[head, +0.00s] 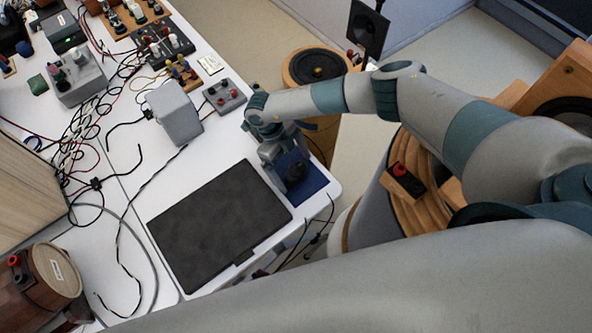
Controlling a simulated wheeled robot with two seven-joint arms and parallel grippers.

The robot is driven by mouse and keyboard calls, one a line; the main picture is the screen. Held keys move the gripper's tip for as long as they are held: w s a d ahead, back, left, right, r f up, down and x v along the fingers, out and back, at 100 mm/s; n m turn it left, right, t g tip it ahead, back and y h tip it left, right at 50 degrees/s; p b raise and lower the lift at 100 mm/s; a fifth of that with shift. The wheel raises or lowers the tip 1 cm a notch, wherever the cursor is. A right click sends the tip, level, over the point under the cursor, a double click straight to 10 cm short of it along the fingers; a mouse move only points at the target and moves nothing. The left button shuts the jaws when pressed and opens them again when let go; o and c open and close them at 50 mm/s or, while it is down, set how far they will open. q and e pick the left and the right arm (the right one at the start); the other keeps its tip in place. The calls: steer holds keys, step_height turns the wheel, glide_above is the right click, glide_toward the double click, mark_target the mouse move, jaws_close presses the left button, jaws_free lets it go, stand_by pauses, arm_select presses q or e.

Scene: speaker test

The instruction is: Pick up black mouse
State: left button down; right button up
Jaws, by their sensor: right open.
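The black mouse (298,172) sits on a blue mouse pad (312,192) at the right edge of the white table. My right arm reaches in from the right. My right gripper (286,171) is open, pointing down at the mouse from its far left side. The gripper partly hides the mouse and pad. I cannot tell whether the fingers touch the mouse. My left gripper is not in view.
A closed dark laptop (220,226) lies just left of the pad. A grey box (175,113), a small grey device (224,96) and loose cables stand farther left and back. A wooden round speaker (317,69) is beyond the table edge.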

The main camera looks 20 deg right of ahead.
mark_target(293, 168)
stand_by(0.3)
steer(key=c, duration=1.1)
steer(key=shift+c, duration=0.2)
step_height(293, 168, up, 9)
steer(key=b, duration=0.3)
steer(key=shift+f, duration=0.15)
steer(key=shift+r+b, duration=0.3)
steer(key=shift+r, duration=0.35)
